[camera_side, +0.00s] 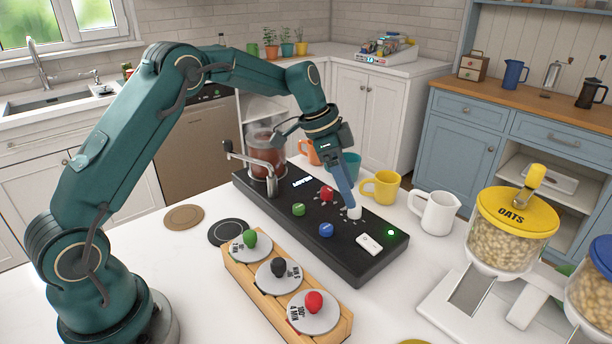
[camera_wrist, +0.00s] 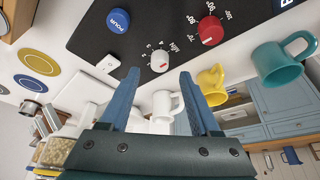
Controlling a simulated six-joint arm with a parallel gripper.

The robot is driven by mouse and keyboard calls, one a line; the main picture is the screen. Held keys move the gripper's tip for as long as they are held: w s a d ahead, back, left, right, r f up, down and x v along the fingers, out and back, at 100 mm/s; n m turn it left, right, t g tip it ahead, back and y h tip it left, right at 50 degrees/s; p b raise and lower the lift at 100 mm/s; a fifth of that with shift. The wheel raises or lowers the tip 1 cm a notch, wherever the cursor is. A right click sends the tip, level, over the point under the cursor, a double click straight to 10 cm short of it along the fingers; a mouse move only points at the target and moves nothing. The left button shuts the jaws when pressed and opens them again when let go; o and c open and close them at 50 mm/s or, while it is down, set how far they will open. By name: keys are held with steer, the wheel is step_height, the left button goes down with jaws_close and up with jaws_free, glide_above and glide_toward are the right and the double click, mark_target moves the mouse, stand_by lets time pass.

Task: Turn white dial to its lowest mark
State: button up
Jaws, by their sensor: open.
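The white dial (camera_side: 354,212) is a small knob on the black control panel (camera_side: 262,212). In the wrist view the white dial (camera_wrist: 160,62) has a ring of small printed marks along its upper side, too small to read surely. A small red line shows on the dial's face. My gripper (camera_side: 350,203) points down at the dial, its blue fingers close above it, partly covering it in the side view. In the wrist view my gripper (camera_wrist: 158,74) is open and empty, one finger to each side below the dial. I cannot tell whether they touch it.
Mugs, including a yellow one (camera_side: 382,188), stand behind. A wooden rack (camera_side: 283,292) lies in front.

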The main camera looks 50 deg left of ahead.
mark_target(355, 211)
steer(key=shift+x, duration=1.9)
jaws_close()
